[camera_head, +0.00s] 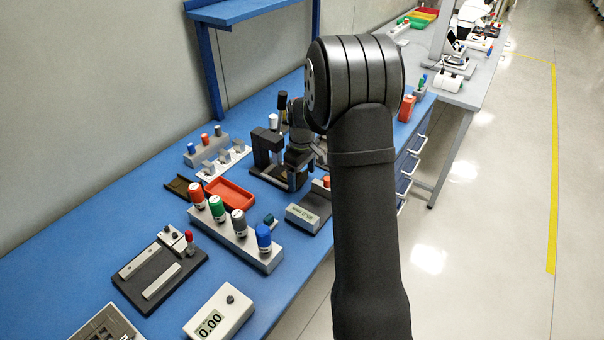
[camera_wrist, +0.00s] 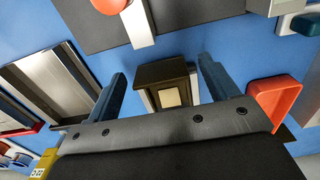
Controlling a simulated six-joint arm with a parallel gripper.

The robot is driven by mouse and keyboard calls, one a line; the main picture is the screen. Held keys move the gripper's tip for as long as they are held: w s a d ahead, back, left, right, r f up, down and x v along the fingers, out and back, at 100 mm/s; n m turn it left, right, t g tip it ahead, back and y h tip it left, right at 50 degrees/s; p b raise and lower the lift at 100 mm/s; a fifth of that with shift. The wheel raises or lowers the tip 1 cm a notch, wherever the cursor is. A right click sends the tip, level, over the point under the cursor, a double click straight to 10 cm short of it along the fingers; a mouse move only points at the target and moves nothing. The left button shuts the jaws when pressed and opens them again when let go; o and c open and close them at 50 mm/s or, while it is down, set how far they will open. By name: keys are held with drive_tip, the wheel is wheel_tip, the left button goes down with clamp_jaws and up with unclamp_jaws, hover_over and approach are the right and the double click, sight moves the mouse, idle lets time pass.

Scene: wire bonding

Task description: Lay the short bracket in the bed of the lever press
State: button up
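A black lever press (camera_head: 268,145) seems to stand at the middle of the blue bench, partly hidden by my arm in the head view. My gripper (camera_wrist: 163,68) shows two blue fingers spread apart in the wrist view. Between them, with blue bench visible on both sides, is a dark block (camera_wrist: 160,71) with a pale square on its near face. I cannot tell whether this block is part of the press. I cannot single out the short bracket; small grey pieces (camera_head: 238,146) lie on a white rack.
A red tray (camera_head: 230,193) lies left of the press. A grey rack with coloured bottles (camera_head: 240,240) and a display unit (camera_head: 302,216) stand nearer. A dark fixture (camera_head: 160,270) with a red knob is at lower left. In the wrist view a grey metal channel (camera_wrist: 50,85) lies left.

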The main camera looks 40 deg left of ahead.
drive_tip(key=c, duration=1)
drive_tip(key=shift+a, duration=1.65)
drive_tip(key=o, duration=1.1)
drive_tip(key=shift+a+r, duration=0.1)
drive_tip(key=shift+a, duration=0.05)
drive_tip(key=r, duration=1.7)
drive_tip(key=shift+d+r, duration=0.15)
drive_tip(key=shift+d, duration=0.2)
wheel_tip(320, 180, down, 14)
drive_tip(key=shift+a+f, duration=0.1)
drive_tip(key=shift+a, duration=0.05)
